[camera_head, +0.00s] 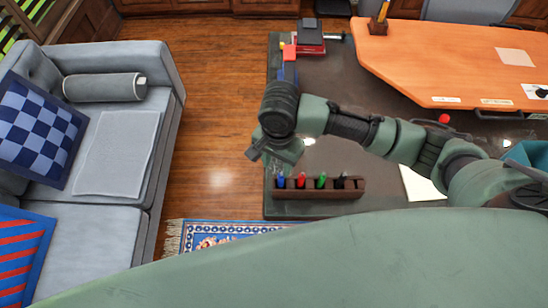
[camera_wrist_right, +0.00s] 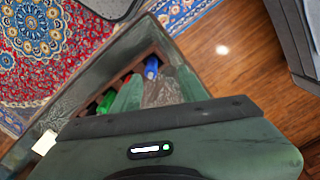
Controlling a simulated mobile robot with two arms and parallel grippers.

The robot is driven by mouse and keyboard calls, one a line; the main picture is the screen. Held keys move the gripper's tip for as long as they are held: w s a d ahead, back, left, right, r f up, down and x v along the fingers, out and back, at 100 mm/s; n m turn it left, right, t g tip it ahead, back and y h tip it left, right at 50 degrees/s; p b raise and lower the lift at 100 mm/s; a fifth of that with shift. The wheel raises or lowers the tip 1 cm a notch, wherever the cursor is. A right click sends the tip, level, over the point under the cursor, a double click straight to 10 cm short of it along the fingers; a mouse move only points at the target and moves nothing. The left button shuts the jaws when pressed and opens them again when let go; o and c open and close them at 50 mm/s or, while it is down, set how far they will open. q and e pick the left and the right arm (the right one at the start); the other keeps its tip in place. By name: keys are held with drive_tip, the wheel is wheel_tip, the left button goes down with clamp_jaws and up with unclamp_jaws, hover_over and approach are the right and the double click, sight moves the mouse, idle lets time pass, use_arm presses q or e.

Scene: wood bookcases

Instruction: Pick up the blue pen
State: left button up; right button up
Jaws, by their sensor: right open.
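The blue pen (camera_head: 281,180) stands in the leftmost place of a brown holder (camera_head: 330,194) at the table's near left corner. A red pen (camera_head: 302,180), a green pen (camera_head: 321,181) and a black pen (camera_head: 341,182) stand to its right. My right gripper (camera_head: 274,163) is above the blue pen end of the holder, pointing down. In the right wrist view, the fingers (camera_wrist_right: 158,84) are apart with nothing held between them. The blue pen (camera_wrist_right: 151,67) shows just beyond the gap, and the green pen (camera_wrist_right: 106,101) is left of the fingers. My left gripper is not in view.
The dark table (camera_head: 340,207) has an orange board (camera_head: 450,55) on its far side. A grey sofa (camera_head: 125,165) stands left, with open wood floor (camera_head: 215,120) between.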

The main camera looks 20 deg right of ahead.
sight(281, 175)
drive_tip(key=shift+s+d+f+p, duration=0.2)
drive_tip(key=shift+s+f, duration=0.15)
drive_tip(key=shift+f, duration=0.2)
drive_tip(key=shift+s+d+f+p, duration=0.15)
drive_tip(key=shift+s+f, duration=0.15)
drive_tip(key=shift+f, duration=0.25)
drive_tip(key=shift+s+d+f+p, duration=0.15)
drive_tip(key=shift+f+p, duration=0.45)
drive_tip(key=shift+f, duration=0.65)
drive_tip(key=shift+w+f, duration=0.25)
drive_tip(key=shift+f, duration=1)
drive_tip(key=c, duration=0.9)
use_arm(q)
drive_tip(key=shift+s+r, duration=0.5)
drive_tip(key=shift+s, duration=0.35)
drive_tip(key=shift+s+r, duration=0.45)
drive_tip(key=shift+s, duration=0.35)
use_arm(e)
clamp_jaws()
